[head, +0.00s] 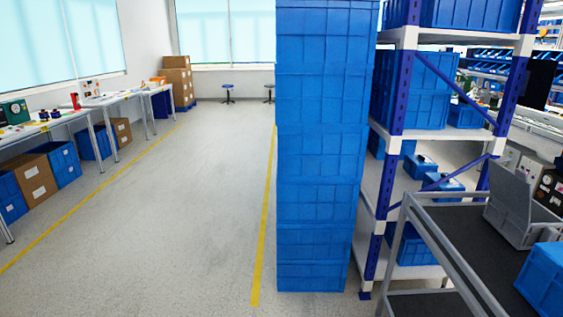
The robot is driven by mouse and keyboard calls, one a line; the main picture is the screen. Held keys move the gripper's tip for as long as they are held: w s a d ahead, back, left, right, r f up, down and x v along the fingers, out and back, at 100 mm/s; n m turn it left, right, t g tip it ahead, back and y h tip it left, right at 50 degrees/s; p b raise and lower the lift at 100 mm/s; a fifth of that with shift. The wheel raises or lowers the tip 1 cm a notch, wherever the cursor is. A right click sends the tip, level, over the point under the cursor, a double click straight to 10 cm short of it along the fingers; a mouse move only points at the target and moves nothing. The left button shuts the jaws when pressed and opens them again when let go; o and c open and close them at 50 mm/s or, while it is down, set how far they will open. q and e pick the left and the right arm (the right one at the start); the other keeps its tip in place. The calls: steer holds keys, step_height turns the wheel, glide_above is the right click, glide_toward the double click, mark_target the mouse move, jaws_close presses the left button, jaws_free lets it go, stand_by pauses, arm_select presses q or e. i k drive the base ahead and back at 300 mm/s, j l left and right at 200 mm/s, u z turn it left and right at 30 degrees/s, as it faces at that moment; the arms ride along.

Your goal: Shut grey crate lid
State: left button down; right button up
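The grey crate (522,228) stands on the dark top of a grey cart at the right side of the head view. Its grey lid (508,190) is raised, tilted up along the crate's left side, so the crate is open. What lies inside the crate cannot be made out. Neither of my grippers shows in the head view.
The cart (455,230) also carries a blue crate (544,284) at the right edge. A tall stack of blue crates (318,150) stands in the middle, beside a shelf rack (398,135). Workbenches (60,122) line the left wall. The floor between is clear.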

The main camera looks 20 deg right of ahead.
mark_target(513, 190)
steer(key=i+z, duration=0.25)
steer(key=z, duration=0.15)
steer(key=i+z, duration=0.35)
steer(key=i+j+z, duration=0.1)
steer(key=z, duration=0.3)
steer(key=i+j+z, duration=0.1)
steer(key=i+z, duration=0.25)
steer(key=i+j+z, duration=0.1)
steer(key=z, duration=0.25)
steer(key=i+j+z, duration=0.2)
steer(key=z, duration=0.2)
steer(key=i+j+z, duration=0.2)
steer(key=z, duration=0.2)
steer(key=i+j+z, duration=0.2)
steer(key=j+z, duration=0.25)
steer(key=i+j+z, duration=0.15)
steer(key=z, duration=0.25)
steer(key=j, duration=0.1)
